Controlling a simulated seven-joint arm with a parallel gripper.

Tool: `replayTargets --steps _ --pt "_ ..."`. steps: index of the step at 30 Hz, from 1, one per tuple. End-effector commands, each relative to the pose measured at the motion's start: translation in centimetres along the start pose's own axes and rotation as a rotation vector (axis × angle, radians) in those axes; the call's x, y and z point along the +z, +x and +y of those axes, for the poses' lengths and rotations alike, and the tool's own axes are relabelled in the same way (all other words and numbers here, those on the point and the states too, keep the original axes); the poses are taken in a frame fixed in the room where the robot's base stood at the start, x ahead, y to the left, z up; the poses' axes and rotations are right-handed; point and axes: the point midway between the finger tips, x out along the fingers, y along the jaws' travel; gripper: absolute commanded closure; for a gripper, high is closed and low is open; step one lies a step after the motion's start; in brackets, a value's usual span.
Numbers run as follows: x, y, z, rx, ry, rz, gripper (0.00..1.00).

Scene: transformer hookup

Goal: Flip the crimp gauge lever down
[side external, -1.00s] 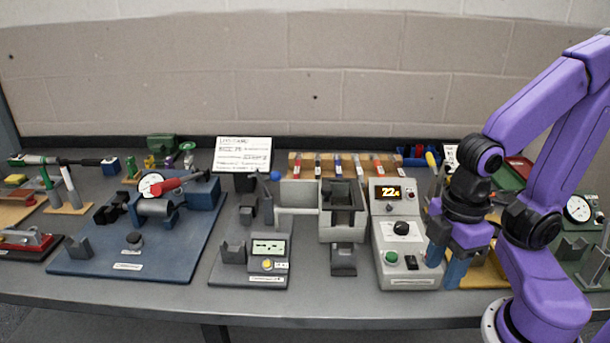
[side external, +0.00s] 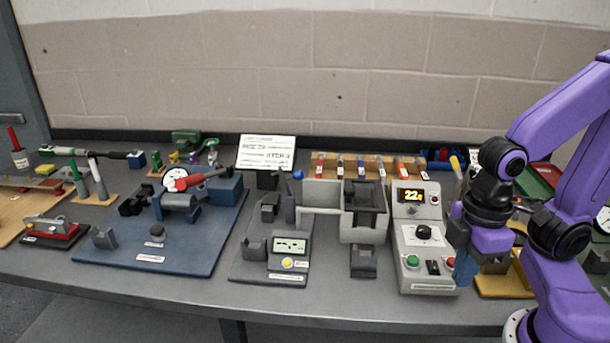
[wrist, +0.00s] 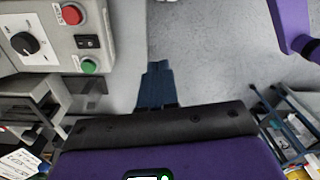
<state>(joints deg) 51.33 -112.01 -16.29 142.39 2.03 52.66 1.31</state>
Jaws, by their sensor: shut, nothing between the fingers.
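A grey fixture plate (side external: 250,265) with a small green-lit display (side external: 290,245) and a yellow button stands mid-bench. A raised lever with a blue ball knob (side external: 298,174) is at its back; this looks like the crimp gauge, but its label is too small to read. My gripper (side external: 468,280) is well to the right of that lever, just beside the grey control box. In the wrist view its blue fingers (wrist: 156,85) are together and empty. The lever cannot be made out in the wrist view.
The grey control box (side external: 428,260), showing a 22 readout, stands between my gripper and the fixture. A grey bin-like holder (side external: 330,190) stands right of the lever. A blue plate (side external: 190,255) with a red-handled tool is farther left. The bench's front strip is clear.

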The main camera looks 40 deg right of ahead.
Motion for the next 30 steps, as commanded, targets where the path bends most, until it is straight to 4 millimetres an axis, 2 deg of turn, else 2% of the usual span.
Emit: replayTargets --steps 8,17,23,30 --pt "-2.9 -0.3 1.8 -0.151 0.483 -0.038 1.0" --pt "-7.0 -0.9 5.9 -0.368 1.077 -0.063 1.0" --pt "-9.4 -1.5 10.4 -0.534 1.457 -0.063 1.0" --pt "-11.0 -2.4 17.5 -0.767 1.892 -0.045 1.0"
